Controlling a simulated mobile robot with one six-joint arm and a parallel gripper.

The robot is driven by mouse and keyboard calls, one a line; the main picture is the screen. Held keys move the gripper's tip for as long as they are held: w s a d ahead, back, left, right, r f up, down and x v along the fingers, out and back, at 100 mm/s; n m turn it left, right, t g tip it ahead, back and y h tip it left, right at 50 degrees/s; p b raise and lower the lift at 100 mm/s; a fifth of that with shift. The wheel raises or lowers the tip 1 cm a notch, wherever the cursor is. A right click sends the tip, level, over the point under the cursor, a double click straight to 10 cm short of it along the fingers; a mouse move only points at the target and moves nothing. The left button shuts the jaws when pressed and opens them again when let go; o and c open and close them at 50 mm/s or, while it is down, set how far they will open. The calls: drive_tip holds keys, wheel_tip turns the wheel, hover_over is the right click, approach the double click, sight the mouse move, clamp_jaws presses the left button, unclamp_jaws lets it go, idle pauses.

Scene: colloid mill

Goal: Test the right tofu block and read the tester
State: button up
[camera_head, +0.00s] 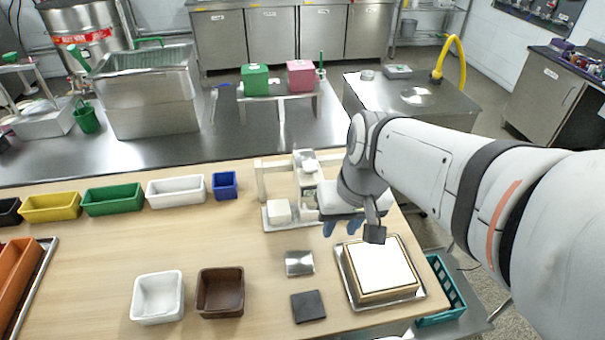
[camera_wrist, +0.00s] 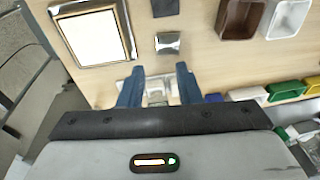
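The tester (camera_head: 305,180) stands on the table in the head view, a pale upright stand with a small head; any readout is too small to read. A white tofu block (camera_head: 279,211) sits on the left part of its metal base. A right tofu block is not clearly seen; my arm and gripper cover the base's right part. My gripper (camera_head: 345,229) hangs low in front of the tester, blue fingertips downward. In the wrist view my gripper (camera_wrist: 158,72) has its two fingers apart. A pale, shiny shape lies between and beyond them; I cannot tell whether it is tofu or the base.
A framed white slab (camera_head: 380,268) on a tray stands right of my gripper. A metal block (camera_head: 299,263) and dark plate (camera_head: 308,306) lie in front. White (camera_head: 157,298) and brown (camera_head: 220,292) bins stand front left. Colored bins line the back; the left-center table is clear.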

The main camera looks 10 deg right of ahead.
drive_tip(key=w+a+f+g+y+b, duration=0.1)
drive_tip(key=w+f+g+y+b, duration=0.1)
drive_tip(key=w+f+g+y, duration=0.3)
drive_tip(key=m+t+y+b, duration=0.4)
drive_tip(key=m+t+y, duration=0.3)
drive_tip(key=t+y, duration=0.25)
approach(315, 212)
drive_tip(key=x, duration=0.2)
drive_tip(key=p+x, duration=0.1)
drive_tip(key=x, duration=0.7)
drive_tip(key=shift+w+f+p, duration=0.15)
drive_tip(key=shift+w+p, duration=0.1)
drive_tip(key=shift+p, duration=0.15)
drive_tip(key=shift+d, duration=0.1)
drive_tip(key=shift+c, duration=0.2)
drive_tip(key=c, duration=0.6)
drive_tip(key=shift+s+f, duration=0.1)
clamp_jaws()
